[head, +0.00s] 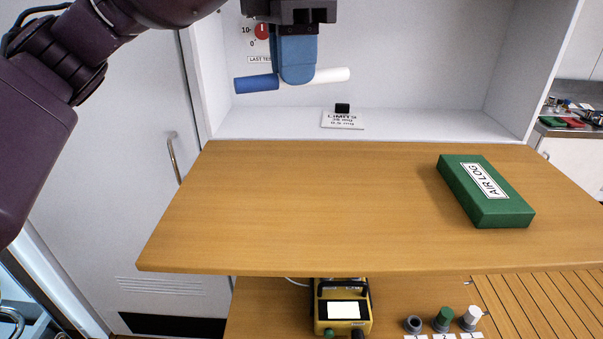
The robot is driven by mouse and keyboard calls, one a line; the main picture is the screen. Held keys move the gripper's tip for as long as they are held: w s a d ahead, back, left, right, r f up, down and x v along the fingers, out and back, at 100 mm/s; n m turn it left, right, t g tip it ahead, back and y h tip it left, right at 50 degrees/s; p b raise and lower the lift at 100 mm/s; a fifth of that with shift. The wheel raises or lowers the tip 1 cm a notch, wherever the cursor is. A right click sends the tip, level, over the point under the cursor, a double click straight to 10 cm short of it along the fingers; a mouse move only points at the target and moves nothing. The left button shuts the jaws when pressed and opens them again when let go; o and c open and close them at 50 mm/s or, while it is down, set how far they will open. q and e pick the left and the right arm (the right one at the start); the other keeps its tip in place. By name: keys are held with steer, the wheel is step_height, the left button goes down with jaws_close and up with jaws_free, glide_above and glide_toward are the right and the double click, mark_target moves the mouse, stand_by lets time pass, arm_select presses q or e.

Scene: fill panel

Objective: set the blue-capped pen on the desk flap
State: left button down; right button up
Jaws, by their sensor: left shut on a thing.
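The pen has a blue cap (257,84) on the left and a white body (332,75) on the right. My left gripper (294,80) is shut on the pen around its middle and holds it roughly level, in front of the white cabinet's back wall. The gripper's blue fingers hide the pen's middle. The wooden desk flap (290,210) lies open below, and the pen is clear above it, toward its back edge. My right gripper is not in view.
A green AIR LOG book (508,211) lies on the flap's right side. A small LIMITS card (343,121) stands on the cabinet floor behind the flap. A yellow device (343,325) and several knobs sit below the flap. The flap's left and middle are bare.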

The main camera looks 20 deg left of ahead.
mark_target(296, 194)
arm_select(q)
step_height(296, 194, down, 15)
steer(key=shift+r+p, duration=0.2)
steer(key=shift+p, duration=0.1)
stand_by(0.4)
steer(key=shift+f, duration=0.15)
steer(key=c, duration=1.1)
jaws_free()
steer(key=shift+w+a+r+b, duration=0.1)
steer(key=shift+r+b, duration=0.15)
steer(key=shift+r, duration=2.85)
steer(key=shift+w+r+b, duration=0.1)
steer(key=shift+r+b, duration=0.1)
steer(key=shift+r, duration=2.85)
